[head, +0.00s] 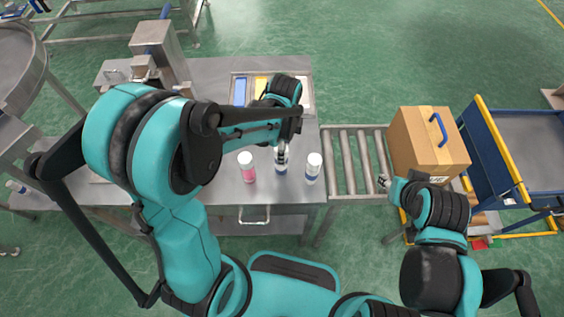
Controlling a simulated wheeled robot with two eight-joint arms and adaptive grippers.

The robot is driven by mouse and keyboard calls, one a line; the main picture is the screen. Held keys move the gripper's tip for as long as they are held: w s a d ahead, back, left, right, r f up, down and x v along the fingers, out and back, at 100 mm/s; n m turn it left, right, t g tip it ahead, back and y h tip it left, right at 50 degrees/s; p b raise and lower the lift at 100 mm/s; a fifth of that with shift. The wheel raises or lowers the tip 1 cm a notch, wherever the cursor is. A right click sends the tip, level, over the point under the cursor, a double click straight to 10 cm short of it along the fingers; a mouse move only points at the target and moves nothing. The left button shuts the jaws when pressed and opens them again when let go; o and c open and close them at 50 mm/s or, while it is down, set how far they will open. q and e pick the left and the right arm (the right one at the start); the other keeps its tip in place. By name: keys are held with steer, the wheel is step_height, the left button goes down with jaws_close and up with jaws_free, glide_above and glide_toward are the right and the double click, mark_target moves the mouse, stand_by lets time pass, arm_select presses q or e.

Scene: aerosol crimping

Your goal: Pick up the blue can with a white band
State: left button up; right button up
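Three small cans stand upright in a row near the front of the steel table. The middle can (281,168) is blue and white, and its top is hidden by my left gripper. The right can (313,168) also shows white and blue, with a white top. The left can (248,170) is pink with a white top. My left gripper (282,153) points down at the top of the middle can; I cannot tell whether its fingers touch it. My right gripper (383,182) is away to the right, by the roller conveyor, its fingers too small to read.
A tray (232,92) with blue and yellow items lies behind the cans, partly behind my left arm. A roller conveyor (347,160) adjoins the table's right side. A cardboard box (420,145) stands beyond it, beside a blue cart (490,150). A crimping machine (158,50) stands at back left.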

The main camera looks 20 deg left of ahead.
arm_select(q)
steer(key=b, duration=0.2)
glide_above(280, 170)
steer(key=w, duration=0.2)
step_height(280, 170, down, 5)
steer(key=shift+w+f, duration=0.1)
steer(key=shift+f, duration=0.05)
jaws_close()
